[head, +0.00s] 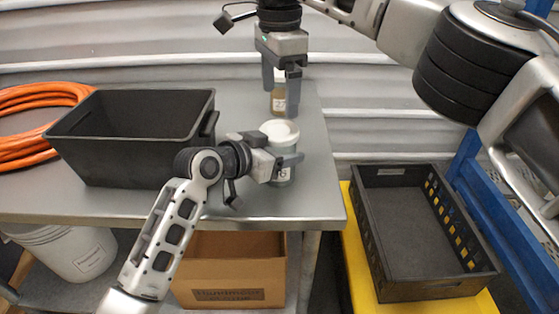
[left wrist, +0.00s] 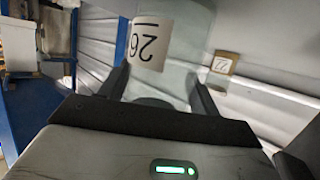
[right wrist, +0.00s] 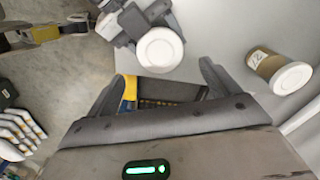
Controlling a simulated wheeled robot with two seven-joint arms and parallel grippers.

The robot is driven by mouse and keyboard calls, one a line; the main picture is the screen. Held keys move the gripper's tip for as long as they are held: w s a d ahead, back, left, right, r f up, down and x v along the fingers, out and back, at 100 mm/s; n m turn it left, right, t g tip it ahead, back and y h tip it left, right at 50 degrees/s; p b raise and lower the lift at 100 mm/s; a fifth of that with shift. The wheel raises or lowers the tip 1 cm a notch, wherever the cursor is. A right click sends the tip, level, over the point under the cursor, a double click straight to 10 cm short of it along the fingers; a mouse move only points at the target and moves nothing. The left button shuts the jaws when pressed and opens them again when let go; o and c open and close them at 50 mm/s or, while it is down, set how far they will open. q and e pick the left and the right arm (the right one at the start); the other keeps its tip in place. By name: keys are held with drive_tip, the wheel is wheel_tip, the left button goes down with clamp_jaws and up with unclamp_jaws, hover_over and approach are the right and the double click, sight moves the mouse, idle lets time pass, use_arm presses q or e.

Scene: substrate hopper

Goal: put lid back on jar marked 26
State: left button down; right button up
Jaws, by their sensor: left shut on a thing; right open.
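The jar marked 26 (left wrist: 148,45) stands on the grey table near its right edge; in the head view its label is partly hidden (head: 284,174). A white lid (head: 281,132) covers its top, and also shows in the right wrist view (right wrist: 160,49). I cannot tell if the lid is fully seated. My left gripper (head: 284,164) is shut around the jar's body from the left; its fingers flank the jar in the left wrist view (left wrist: 160,88). My right gripper (head: 280,82) is open and empty, pointing down above the table, behind the jar.
A white-lidded jar marked 27 (head: 279,104) stands behind, beyond my right fingers; it is right of them in the right wrist view (right wrist: 277,70). A black bin (head: 120,145) and orange hose (head: 30,100) are left. A black crate (head: 410,215) sits lower right. A cardboard box (head: 230,270) is below.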

sight(280, 129)
drive_tip(key=shift+f, duration=4)
drive_tip(key=c, duration=1)
drive_tip(key=m, duration=0.3)
drive_tip(key=o, duration=1.1)
drive_tip(key=shift+r, duration=0.1)
